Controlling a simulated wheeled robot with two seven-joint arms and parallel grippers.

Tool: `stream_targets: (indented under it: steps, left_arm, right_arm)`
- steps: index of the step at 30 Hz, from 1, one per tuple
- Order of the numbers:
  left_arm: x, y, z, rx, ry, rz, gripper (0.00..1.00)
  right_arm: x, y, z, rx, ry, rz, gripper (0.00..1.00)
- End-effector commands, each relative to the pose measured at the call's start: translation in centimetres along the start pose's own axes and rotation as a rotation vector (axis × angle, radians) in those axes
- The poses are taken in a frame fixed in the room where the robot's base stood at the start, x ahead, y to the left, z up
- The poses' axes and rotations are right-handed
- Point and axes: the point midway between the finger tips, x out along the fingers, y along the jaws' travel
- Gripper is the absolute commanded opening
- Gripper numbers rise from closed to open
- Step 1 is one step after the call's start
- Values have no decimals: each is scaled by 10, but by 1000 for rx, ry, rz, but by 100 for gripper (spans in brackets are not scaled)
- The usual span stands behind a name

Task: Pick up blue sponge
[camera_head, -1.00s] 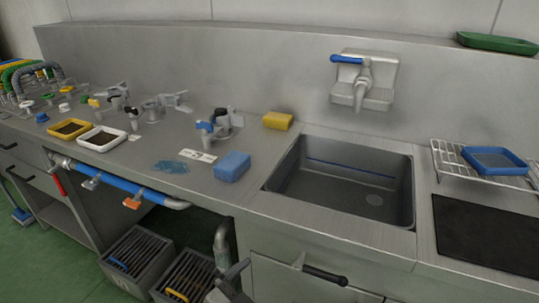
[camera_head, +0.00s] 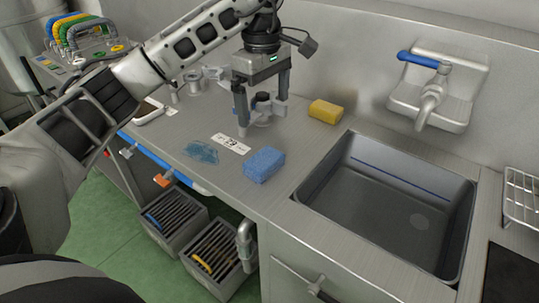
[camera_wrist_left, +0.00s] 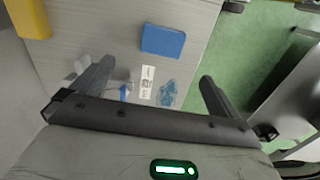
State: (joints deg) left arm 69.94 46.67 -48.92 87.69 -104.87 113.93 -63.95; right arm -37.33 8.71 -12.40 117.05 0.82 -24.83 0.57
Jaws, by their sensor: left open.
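The blue sponge (camera_head: 264,165) lies flat on the steel counter, left of the sink, near the counter's front edge. It also shows in the left wrist view (camera_wrist_left: 163,41), beyond the fingertips and near the counter edge. My left gripper (camera_head: 262,108) is open and empty. It points down over the counter, behind and slightly left of the sponge in the head view, and does not touch it. Its two fingers also show in the left wrist view (camera_wrist_left: 155,75). My right gripper is not in view.
A yellow sponge (camera_head: 325,111) lies near the sink's back left corner. A white label (camera_head: 231,144) and a blue wet smear (camera_head: 201,152) are left of the blue sponge. A sink (camera_head: 392,205) with a wall tap (camera_head: 432,98) is to the right. Slatted crates (camera_head: 222,251) stand below.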

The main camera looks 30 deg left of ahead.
Motion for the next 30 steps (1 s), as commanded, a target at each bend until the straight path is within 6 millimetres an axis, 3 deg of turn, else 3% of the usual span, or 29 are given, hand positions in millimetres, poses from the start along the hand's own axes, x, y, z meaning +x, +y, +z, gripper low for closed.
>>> stream_targets:
  steps: [2, 15, 23, 30]
  left_arm:
    - [3, -2, -7, -5, 27, -8, 100]
    - [88, -3, -8, -4, 25, -9, 100]
    - [106, -3, -7, -3, 25, -8, 100]
    - [141, -7, -2, -6, 23, -9, 100]
  right_arm:
    - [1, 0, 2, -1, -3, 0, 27]
    - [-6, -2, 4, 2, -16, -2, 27]
    - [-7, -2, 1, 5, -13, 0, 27]
    - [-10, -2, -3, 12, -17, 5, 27]
